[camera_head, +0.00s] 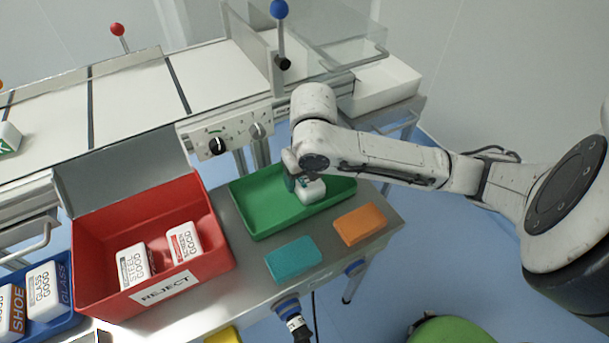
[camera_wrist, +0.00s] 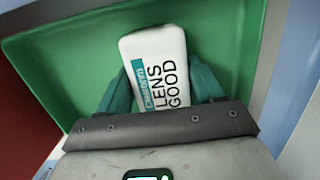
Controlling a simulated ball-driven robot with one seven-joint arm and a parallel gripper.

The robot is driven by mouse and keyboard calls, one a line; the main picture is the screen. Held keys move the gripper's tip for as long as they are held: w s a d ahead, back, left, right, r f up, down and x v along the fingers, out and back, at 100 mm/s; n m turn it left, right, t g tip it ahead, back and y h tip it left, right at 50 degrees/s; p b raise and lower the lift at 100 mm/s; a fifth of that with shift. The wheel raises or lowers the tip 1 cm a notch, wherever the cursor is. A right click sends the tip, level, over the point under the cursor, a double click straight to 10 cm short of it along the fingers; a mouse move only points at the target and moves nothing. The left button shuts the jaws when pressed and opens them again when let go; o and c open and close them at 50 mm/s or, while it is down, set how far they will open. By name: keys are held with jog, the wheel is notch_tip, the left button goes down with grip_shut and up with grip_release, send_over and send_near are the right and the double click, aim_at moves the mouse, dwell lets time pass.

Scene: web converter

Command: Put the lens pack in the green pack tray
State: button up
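The lens pack (camera_wrist: 155,62) is a white box with a teal band and the words LENS GOOD. It sits between the two teal fingers of my gripper (camera_wrist: 162,88), which look closed on its sides. In the head view the pack (camera_head: 312,191) is at the tip of my gripper (camera_head: 299,183), inside the outline of the green pack tray (camera_head: 262,222). The green tray floor (camera_wrist: 75,60) fills the wrist view behind the pack. I cannot tell whether the pack touches the tray floor.
A red REJECT bin (camera_head: 213,262) with white packs stands left of the tray. A teal block (camera_head: 293,259) and an orange block (camera_head: 360,224) lie in front of it. A conveyor with a control panel (camera_head: 228,135) runs behind. A blue bin (camera_head: 66,318) is at far left.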

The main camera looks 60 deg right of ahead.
jog(key=o, duration=0.4)
jog(key=shift+o, duration=0.2)
notch_tip(320, 180, up, 12)
jog(key=s+a+p, duration=0.1)
jog(key=p, duration=0.1)
jog(key=shift+s+r+p, duration=0.15)
jog(key=shift+s+p, duration=0.1)
jog(key=shift+p, duration=0.15)
